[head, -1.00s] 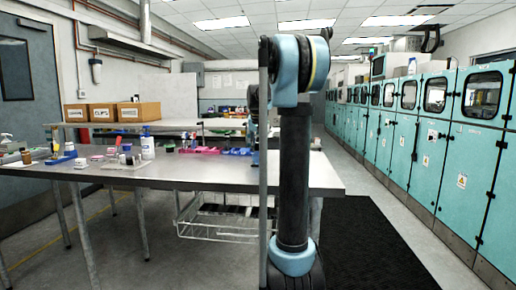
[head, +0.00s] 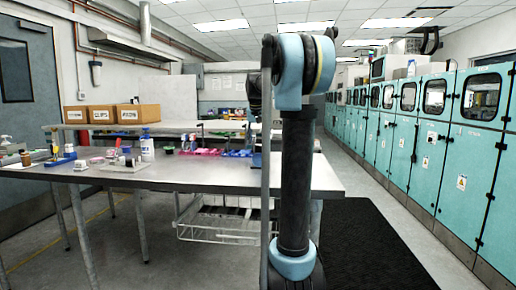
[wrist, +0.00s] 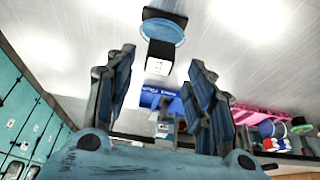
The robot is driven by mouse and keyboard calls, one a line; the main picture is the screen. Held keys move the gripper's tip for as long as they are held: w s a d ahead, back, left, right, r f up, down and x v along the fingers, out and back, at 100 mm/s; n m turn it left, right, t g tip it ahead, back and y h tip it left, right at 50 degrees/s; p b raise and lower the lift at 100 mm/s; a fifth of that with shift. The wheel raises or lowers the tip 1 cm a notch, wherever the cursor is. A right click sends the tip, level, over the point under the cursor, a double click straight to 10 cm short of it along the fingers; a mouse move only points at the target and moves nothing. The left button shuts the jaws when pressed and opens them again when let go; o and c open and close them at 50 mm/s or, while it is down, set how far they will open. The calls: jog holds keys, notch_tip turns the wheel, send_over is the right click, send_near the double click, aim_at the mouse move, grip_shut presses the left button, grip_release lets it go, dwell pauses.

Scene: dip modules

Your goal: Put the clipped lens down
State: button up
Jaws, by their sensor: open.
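In the wrist view, a round light-blue disc (wrist: 164,31), which looks like the lens, has dark clip-like parts (wrist: 160,50) against it. It is over or on the pale streaked surface, beyond my fingertips; I cannot tell whether it touches that surface. A small white block (wrist: 158,66) shows just below the dark parts. My gripper (wrist: 161,62) is open, its two fingers spread on either side, with nothing seen pinched between them. In the head view my arm hides most of the gripper, and I cannot make out the lens there.
Blue (wrist: 160,101) and pink (wrist: 258,115) bins and several small items show in the wrist view. In the head view the steel table (head: 220,176) holds bottles and small parts at left. Labelled boxes (head: 137,113) stand behind; teal cabinets (head: 425,150) line the right.

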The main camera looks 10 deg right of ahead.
jog(key=v, duration=0.6)
jog(key=shift+s+r, duration=0.2)
jog(key=shift+r, duration=0.1)
